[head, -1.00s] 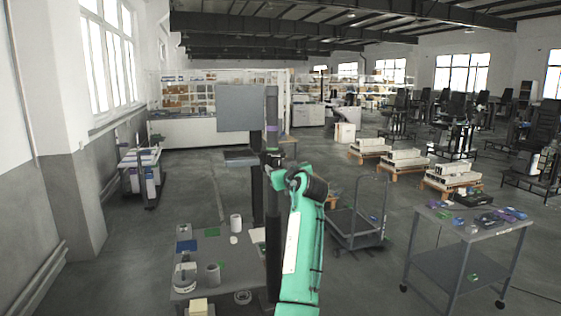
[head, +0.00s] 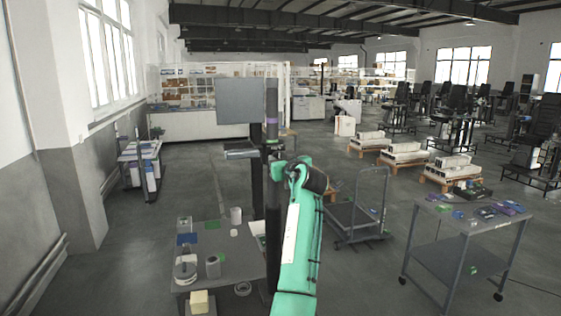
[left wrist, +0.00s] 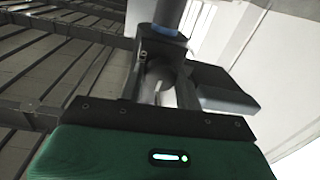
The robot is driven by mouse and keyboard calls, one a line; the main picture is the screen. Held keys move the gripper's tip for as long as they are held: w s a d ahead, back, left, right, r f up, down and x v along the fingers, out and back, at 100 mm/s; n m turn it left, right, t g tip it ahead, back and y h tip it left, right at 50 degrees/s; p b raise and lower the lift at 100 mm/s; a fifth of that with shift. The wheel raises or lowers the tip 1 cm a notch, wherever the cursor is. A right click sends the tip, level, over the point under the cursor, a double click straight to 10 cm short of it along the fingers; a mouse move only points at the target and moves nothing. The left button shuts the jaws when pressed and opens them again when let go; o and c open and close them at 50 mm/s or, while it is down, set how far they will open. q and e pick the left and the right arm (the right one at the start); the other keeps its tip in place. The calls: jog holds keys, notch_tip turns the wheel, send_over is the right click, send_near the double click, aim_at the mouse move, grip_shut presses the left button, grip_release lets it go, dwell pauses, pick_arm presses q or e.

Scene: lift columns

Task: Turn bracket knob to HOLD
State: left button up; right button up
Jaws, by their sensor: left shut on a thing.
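A dark upright column (head: 271,105) with a purple band stands at the back of the table in the head view. A flat grey panel (head: 241,101) and a small tray-like bracket (head: 240,154) sit at its left. My green left arm reaches up to the column, and my left gripper (head: 279,163) is at bracket height, partly hidden by the arm. In the left wrist view, a grey rounded part with a pale mark, apparently the bracket knob (left wrist: 158,82), lies between the dark jaws, which are shut on it. HOLD lettering cannot be read. My right gripper is not in view.
A grey table (head: 235,265) below holds several cups, blocks and a roll. A flat cart (head: 357,222) and a grey trolley (head: 440,260) with small items stand to the right. Open floor lies to the left.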

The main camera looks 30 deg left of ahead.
pick_arm(q)
jog(key=shift+s+m+t+p, duration=0.1)
jog(key=shift+m+t+p, duration=0.35)
jog(key=shift+m, duration=4)
jog(key=shift+m+t+p, duration=0.35)
jog(key=shift+m+p, duration=0.05)
jog(key=shift+m, duration=4.05)
jog(key=o, duration=1)
